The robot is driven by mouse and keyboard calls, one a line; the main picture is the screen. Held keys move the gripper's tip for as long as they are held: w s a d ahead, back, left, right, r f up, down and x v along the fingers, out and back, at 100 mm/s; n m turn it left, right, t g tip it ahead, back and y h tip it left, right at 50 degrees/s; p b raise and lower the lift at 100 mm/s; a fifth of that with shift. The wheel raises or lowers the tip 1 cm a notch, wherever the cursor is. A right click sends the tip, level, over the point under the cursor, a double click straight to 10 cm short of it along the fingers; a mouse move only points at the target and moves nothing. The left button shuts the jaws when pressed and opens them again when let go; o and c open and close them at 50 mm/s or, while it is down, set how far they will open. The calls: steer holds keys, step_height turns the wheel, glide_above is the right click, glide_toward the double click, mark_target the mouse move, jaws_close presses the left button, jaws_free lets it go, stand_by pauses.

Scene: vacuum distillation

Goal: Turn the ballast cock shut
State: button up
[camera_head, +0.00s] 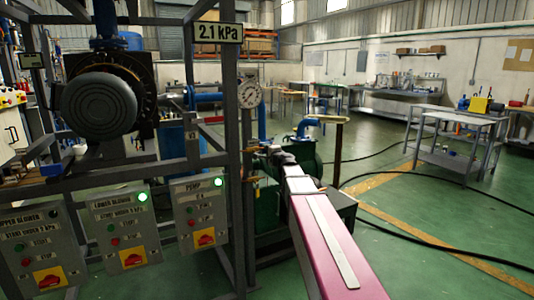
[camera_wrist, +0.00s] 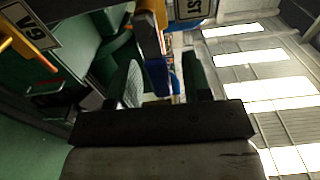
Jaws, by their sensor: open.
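My gripper (camera_wrist: 165,78) is open, with one dark finger on each side in the wrist view. A yellow-orange part (camera_wrist: 152,22) and a blue part (camera_wrist: 178,82) show beyond and between the fingers. The yellow-orange part may be the ballast cock's handle, but I cannot tell for sure. A dark tag (camera_wrist: 190,8) above them is cut off and reads only in part, ending in "ST". I see no clear contact between fingers and handle. In the head view my gripper (camera_head: 268,153) is small and dark beside the pump frame, and the cock cannot be made out there.
A round dial gauge (camera_head: 249,94) and a "2.1 kPa" display (camera_head: 217,32) are on the metal frame. The pump control box (camera_head: 199,211) shows a green light. A tag "V9" (camera_wrist: 38,32) is near an orange handle. Open floor with black hoses lies right.

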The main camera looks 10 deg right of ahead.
jaws_close()
steer(key=shift+f, duration=0.1)
steer(key=m, duration=0.1)
steer(key=f+m, duration=0.1)
steer(key=m, duration=0.1)
steer(key=shift+a+f+m, duration=0.2)
steer(key=shift+f+m, duration=0.1)
steer(key=shift+s+a+f+m, duration=0.25)
steer(key=shift+a+f+m, duration=0.45)
steer(key=shift+m, duration=1.7)
steer(key=shift+s+a+f+m, duration=0.4)
steer(key=shift+a+m, duration=0.45)
steer(key=shift+m, duration=1.55)
steer(key=shift+s+a+f+m, duration=0.15)
steer(key=shift+a+f+m, duration=0.55)
steer(key=shift+m, duration=1.7)
steer(key=shift+a, duration=0.15)
jaws_free()
